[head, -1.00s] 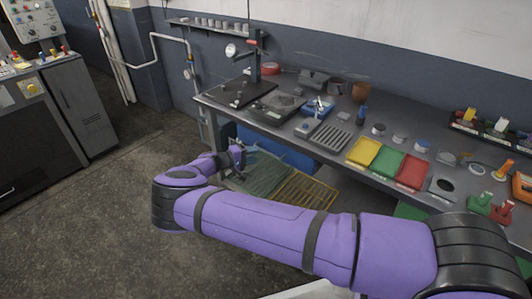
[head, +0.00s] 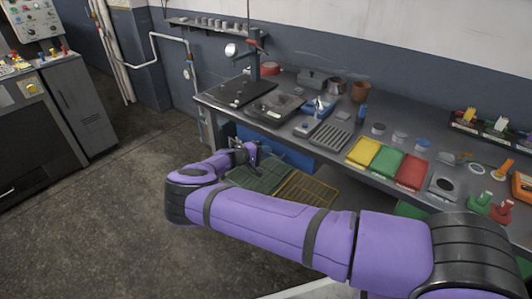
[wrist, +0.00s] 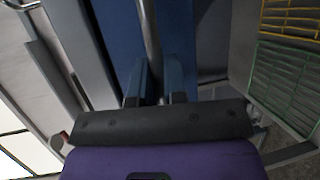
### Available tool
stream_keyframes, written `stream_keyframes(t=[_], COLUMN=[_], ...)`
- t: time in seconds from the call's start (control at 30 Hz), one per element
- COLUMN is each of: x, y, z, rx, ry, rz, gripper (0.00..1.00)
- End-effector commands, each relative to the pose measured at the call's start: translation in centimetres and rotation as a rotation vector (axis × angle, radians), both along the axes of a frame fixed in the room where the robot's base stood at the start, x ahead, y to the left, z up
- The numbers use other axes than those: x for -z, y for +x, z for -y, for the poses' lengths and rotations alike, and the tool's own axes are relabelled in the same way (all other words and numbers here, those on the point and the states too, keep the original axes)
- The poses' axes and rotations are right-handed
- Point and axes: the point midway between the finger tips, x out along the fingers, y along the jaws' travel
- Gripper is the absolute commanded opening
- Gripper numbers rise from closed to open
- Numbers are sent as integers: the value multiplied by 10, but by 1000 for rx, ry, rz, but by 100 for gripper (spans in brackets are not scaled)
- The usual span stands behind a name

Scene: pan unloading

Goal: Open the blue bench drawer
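The blue bench drawer (head: 285,153) sits under the workbench, and its front looks pushed in. In the wrist view the blue front (wrist: 115,35) fills the upper middle. A silver bar handle (wrist: 150,35) runs down in front of it. My gripper (wrist: 157,85) has one dark finger on each side of this bar, close to it. I cannot tell whether the fingers press on the bar. In the head view my gripper (head: 250,153) is at the left part of the drawer front, partly hidden by my purple wrist.
Green (head: 262,175) and yellow (head: 305,190) wire racks are below the bench, close to my gripper. The workbench top (head: 300,118) holds trays, tools and cups. A dark cabinet (head: 80,110) stands at the far left. The floor in front is clear.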

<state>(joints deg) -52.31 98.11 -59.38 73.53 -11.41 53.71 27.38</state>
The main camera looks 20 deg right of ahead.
Motion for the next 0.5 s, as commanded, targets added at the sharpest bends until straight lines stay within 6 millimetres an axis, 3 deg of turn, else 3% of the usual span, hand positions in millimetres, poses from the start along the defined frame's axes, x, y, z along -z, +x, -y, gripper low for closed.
stream_keyframes(t=[0.27,0.5], x=[0,0], y=[-2,-17], z=[-3,-25], rx=[-1,-2], ry=[1,1], rz=[0,-2], gripper=[0,0])
